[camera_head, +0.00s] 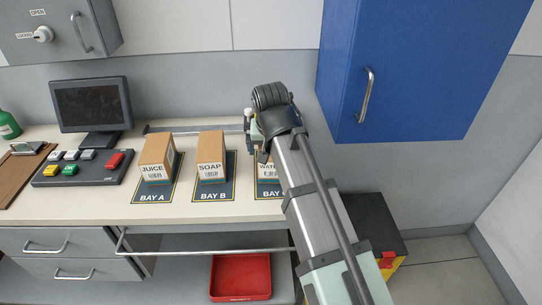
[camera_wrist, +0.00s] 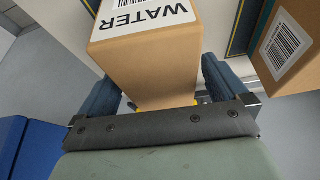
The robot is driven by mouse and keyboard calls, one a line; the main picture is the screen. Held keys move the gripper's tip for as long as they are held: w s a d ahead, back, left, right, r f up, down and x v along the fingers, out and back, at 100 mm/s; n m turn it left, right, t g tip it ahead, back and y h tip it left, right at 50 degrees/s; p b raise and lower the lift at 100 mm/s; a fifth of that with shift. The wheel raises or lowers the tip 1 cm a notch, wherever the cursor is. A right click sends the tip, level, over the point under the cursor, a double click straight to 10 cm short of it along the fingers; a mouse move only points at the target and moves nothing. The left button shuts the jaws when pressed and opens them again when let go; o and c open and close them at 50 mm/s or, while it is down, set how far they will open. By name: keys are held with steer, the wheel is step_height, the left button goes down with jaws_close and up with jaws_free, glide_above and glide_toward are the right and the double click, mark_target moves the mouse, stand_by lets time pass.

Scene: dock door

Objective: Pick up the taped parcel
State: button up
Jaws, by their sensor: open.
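Three brown cardboard boxes stand in a row on the counter: the JUICE box (camera_head: 156,157) on BAY A, the SOAP box (camera_head: 211,157) on BAY B and the WATER box (camera_head: 266,172) on the right mat. I cannot make out tape on any of them. My arm hides much of the WATER box in the head view. In the wrist view, the WATER box (camera_wrist: 150,60) lies between the two fingers of my open gripper (camera_wrist: 160,80), with gaps at its sides. Another box with a barcode (camera_wrist: 287,45) is at the right.
A monitor (camera_head: 91,104) and a button panel (camera_head: 83,167) stand on the left of the counter. A blue cabinet (camera_head: 425,65) hangs at the right, close to my arm. A red tray (camera_head: 240,277) sits below the counter, behind a rail (camera_head: 200,253).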

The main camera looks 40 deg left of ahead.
steer(key=shift+f, duration=0.2)
stand_by(0.6)
steer(key=c, duration=1.2)
steer(key=shift+c, duration=0.4)
steer(key=shift+r, duration=0.1)
